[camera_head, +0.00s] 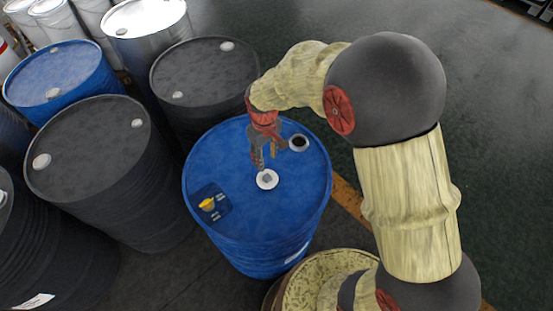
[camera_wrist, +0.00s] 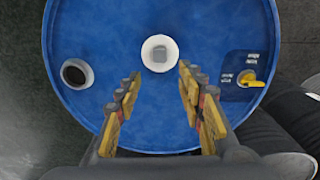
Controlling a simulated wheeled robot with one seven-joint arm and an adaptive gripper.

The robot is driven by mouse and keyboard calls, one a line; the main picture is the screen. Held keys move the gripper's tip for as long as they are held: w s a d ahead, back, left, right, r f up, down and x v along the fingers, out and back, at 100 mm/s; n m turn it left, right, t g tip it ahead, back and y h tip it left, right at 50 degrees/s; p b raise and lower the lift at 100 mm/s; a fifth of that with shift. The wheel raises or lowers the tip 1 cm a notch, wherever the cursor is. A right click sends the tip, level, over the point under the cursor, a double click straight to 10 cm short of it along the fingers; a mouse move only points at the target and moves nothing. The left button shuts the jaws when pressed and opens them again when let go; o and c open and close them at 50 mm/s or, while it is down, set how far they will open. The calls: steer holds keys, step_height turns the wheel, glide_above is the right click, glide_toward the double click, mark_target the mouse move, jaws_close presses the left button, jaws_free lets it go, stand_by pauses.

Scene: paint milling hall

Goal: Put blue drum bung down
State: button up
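A white round bung with a grey square centre (camera_head: 267,179) rests on the top of the blue drum (camera_head: 305,197), near the middle of the lid. It also shows in the wrist view (camera_wrist: 160,54), just beyond my fingertips. My gripper (camera_head: 265,163) is above the lid beside the bung. In the wrist view its two fingers (camera_wrist: 158,78) are apart with only blue lid between them. An open bung hole with a pale rim (camera_head: 299,142) lies near the lid's edge. A dark patch with a yellow item (camera_head: 207,204) is on the other side of the lid.
Black drums (camera_head: 87,148) (camera_head: 205,72) and another blue drum (camera_head: 60,72) stand close by on the left. A silver drum (camera_head: 145,18) and white pails (camera_head: 52,18) are behind. Dark floor (camera_head: 490,110) is clear at the right, with an orange line (camera_head: 347,197) near the drum.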

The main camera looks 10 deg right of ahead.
steer(key=s+d+r+m+t, duration=0.1)
steer(key=s+d+r+m, duration=0.2)
steer(key=r, duration=0.6)
steer(key=s+d+r+t, duration=0.25)
steer(key=d+r, duration=0.25)
steer(key=r, duration=0.4)
steer(key=s+d+r+m+t, duration=0.1)
steer(key=s+d+r+m, duration=0.1)
steer(key=s, duration=0.5)
steer(key=s+d+r+m+t, duration=0.1)
steer(key=s+d+r, duration=0.3)
steer(key=s, duration=0.3)
steer(key=shift+s+d+r+m, duration=0.15)
steer(key=shift+s+r+m, duration=0.2)
steer(key=shift+r, duration=0.55)
step_height(320, 180, down, 9)
steer(key=b, duration=0.8)
steer(key=shift+r+b, duration=0.2)
steer(key=shift+b, duration=0.15)
steer(key=shift+w, duration=0.1)
steer(key=shift+c, duration=0.2)
